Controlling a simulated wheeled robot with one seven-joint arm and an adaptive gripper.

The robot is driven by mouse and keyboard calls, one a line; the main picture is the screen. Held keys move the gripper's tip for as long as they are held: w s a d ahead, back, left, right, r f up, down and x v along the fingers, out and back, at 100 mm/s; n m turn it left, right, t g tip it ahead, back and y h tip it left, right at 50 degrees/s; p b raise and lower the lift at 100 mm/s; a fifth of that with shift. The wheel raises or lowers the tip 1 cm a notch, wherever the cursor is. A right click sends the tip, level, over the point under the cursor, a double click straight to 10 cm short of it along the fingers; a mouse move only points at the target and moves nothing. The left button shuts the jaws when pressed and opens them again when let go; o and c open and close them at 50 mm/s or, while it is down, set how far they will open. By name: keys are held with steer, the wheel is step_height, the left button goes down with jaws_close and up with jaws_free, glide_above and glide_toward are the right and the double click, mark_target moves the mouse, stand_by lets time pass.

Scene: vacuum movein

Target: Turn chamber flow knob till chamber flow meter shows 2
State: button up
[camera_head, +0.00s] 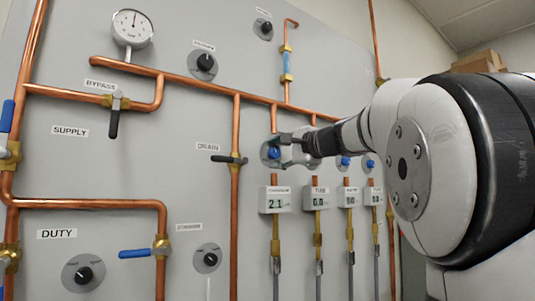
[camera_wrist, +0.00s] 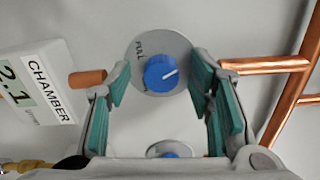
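The chamber flow knob is a blue dial (camera_wrist: 160,73) with a white pointer line on a round grey plate marked FULL in the wrist view. In the head view the knob (camera_head: 272,153) is partly hidden by my gripper. My gripper (camera_wrist: 161,78) is open, its teal-padded fingers on either side of the knob, with gaps between pads and knob. In the head view my gripper (camera_head: 285,151) reaches in from the right at the knob. The chamber flow meter (camera_head: 275,199) below it reads 2.1. It also shows sideways in the wrist view (camera_wrist: 32,97).
Several more meters stand to the right, including the TUBE meter (camera_head: 316,198) reading 0.0, with blue knobs above. Copper pipes (camera_head: 200,77) run across the grey panel. A DRAIN valve handle (camera_head: 229,160) is left of the knob. Another blue knob (camera_wrist: 168,150) is close by.

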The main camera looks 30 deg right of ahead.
steer(key=s, duration=1.2)
steer(key=shift+d, duration=0.2)
steer(key=s+a+f+n+g+y+p, duration=0.25)
steer(key=s+a+f+n+g, duration=0.2)
steer(key=a+f, duration=0.55)
steer(key=s+a+f+n+g+y+p, duration=0.1)
steer(key=s+a+f+n+g+p, duration=0.35)
steer(key=a+f, duration=0.5)
steer(key=s+a+f+n+g+h+p, duration=0.1)
steer(key=s+a+f+n+g+h, duration=0.1)
steer(key=s+f+n, duration=0.3)
steer(key=s+a+f+n+g+h+p, duration=0.2)
steer(key=s+f, duration=0.6)
steer(key=s, duration=0.4)
steer(key=a+n, duration=0.1)
steer(key=n, duration=0.1)
steer(key=shift+s+n+g+p, duration=0.15)
steer(key=shift+n+g+p, duration=0.15)
steer(key=shift+n+g, duration=0.1)
